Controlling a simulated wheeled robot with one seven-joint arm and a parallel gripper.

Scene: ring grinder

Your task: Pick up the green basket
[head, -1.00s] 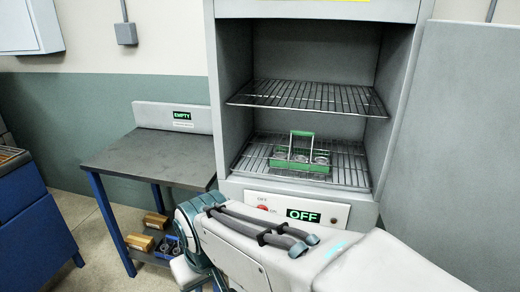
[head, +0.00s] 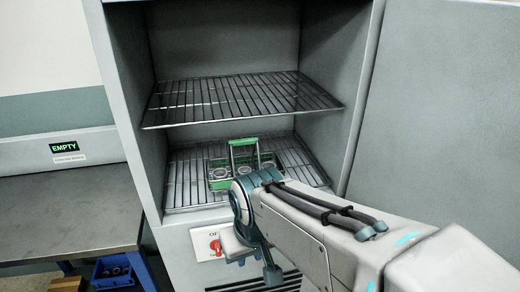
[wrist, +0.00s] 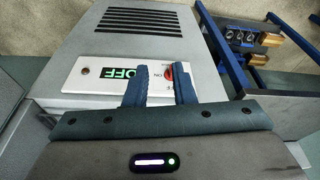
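The green basket (head: 219,184) stands upright on the lower wire rack inside the open grey cabinet in the head view. Its green handle (head: 243,142) arches above it, and several round metal rings sit in it. My arm covers part of its lower right side. My gripper (wrist: 160,85) shows in the wrist view with its two blue fingers apart and nothing between them. It is in front of the cabinet's control panel (wrist: 110,72), below the basket's rack. The basket is not in the wrist view.
The lower rack (head: 185,190) lies under the upper wire rack (head: 240,98), with free height between them. The cabinet's side walls bound the opening. The cabinet door (head: 440,130) stands open at right. A table (head: 70,210) with an EMPTY sign (head: 63,148) is at left.

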